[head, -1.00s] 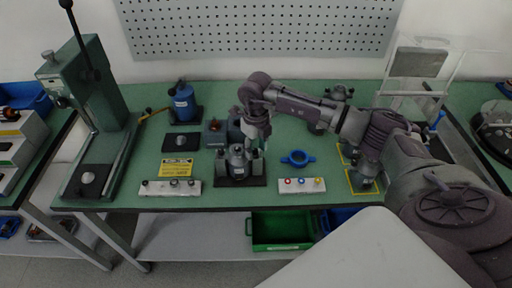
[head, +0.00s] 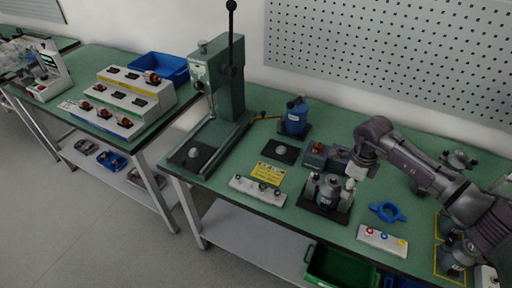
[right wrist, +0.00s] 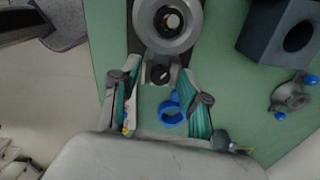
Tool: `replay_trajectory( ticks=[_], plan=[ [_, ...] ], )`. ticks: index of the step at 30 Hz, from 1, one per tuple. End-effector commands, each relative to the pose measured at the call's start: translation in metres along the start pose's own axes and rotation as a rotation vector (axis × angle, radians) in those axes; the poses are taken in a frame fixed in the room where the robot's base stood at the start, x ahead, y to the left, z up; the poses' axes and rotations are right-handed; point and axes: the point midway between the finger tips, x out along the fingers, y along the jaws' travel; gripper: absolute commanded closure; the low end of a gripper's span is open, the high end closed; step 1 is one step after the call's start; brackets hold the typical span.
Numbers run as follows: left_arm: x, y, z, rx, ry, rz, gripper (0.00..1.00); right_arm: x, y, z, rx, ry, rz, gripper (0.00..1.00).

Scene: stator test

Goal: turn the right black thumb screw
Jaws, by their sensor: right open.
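The test fixture (head: 326,190) holds an upright grey cylindrical stator on a black base plate, with grey blocks at its sides. My right gripper (head: 356,172) is above the right side of the fixture. In the right wrist view, the round stator top (right wrist: 168,22) is at the upper edge. Below it a grey block with a dark round knob, which looks like the right black thumb screw (right wrist: 159,73), lies between the fingers of my right gripper (right wrist: 160,92). The fingers are spread apart, with visible gaps to the knob. In the head view the gripper hides the screw. My left gripper is not in view.
A blue ring with handles (head: 387,212) lies right of the fixture. A white strip with coloured buttons (head: 382,241) lies in front. A dark box with a hole (right wrist: 283,35) is near the fixture. The green press (head: 215,95) stands left. A blue bottle (head: 296,116) stands behind.

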Motion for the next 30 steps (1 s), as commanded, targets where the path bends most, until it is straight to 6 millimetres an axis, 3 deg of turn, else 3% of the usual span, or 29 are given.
replay_trajectory(
  ticks=[14, 16, 30],
  plan=[
    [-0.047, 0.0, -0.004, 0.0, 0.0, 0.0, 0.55, -0.005, 0.001, 0.0, -0.681, 0.0, 0.002, 0.55],
    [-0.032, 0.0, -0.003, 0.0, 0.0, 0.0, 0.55, -0.015, -0.003, 0.001, -0.676, -0.002, -0.007, 0.55],
    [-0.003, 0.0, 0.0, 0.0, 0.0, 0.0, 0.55, -0.11, -0.002, 0.001, -0.672, -0.001, -0.007, 0.55]
  ],
)
